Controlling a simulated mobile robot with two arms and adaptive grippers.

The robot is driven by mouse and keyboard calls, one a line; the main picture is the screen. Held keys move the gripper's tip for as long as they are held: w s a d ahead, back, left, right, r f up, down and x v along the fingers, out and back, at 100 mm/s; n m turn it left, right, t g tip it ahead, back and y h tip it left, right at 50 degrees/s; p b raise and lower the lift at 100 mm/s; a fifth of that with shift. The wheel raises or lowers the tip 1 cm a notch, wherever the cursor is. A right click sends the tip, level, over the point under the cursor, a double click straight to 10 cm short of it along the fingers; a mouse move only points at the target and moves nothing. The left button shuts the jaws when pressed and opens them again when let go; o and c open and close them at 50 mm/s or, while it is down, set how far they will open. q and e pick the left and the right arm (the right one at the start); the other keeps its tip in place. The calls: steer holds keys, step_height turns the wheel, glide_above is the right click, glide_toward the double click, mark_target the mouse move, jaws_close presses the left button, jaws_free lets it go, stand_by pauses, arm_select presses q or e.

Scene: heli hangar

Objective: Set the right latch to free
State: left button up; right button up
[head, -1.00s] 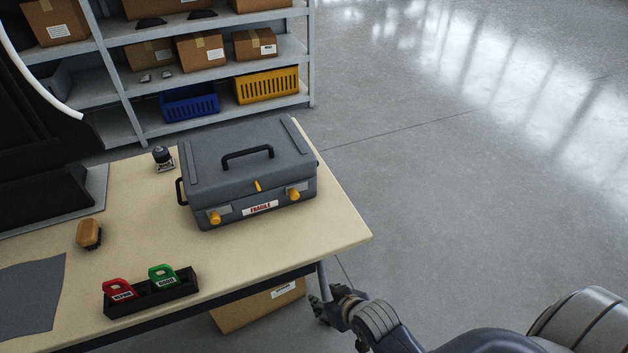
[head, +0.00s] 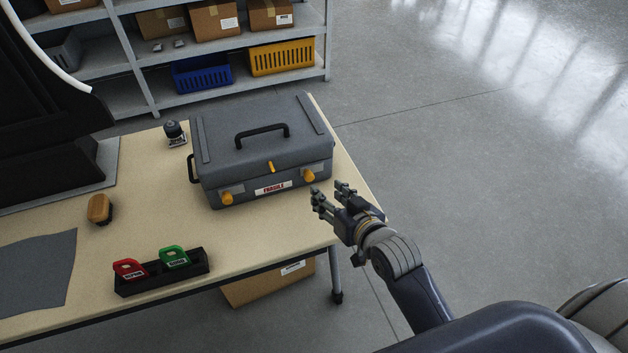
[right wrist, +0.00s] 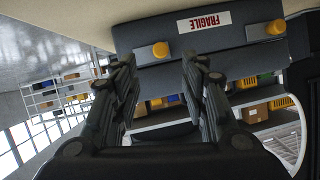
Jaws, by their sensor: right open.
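A grey case (head: 262,140) with a black top handle stands shut on the table. Its front has two orange-yellow latch knobs on grey plates: the right latch (head: 308,175) and the left latch (head: 226,198). A small orange tab (head: 271,167) sits between them near the lid edge. My right gripper (head: 328,189) is open and empty, just in front and to the right of the right latch, apart from it. In the upside-down right wrist view, the right latch (right wrist: 160,50) shows between the open fingers and the left latch (right wrist: 275,27) lies farther right. My left gripper is out of view.
A black holder (head: 165,279) with a red and a green tag stands at the table's front. Shelves (head: 220,75) stand behind; floor at right is clear.

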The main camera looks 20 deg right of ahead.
mark_target(311, 179)
steer(key=x, duration=0.8)
steer(key=shift+w+f, duration=0.15)
steer(key=shift+w, duration=0.2)
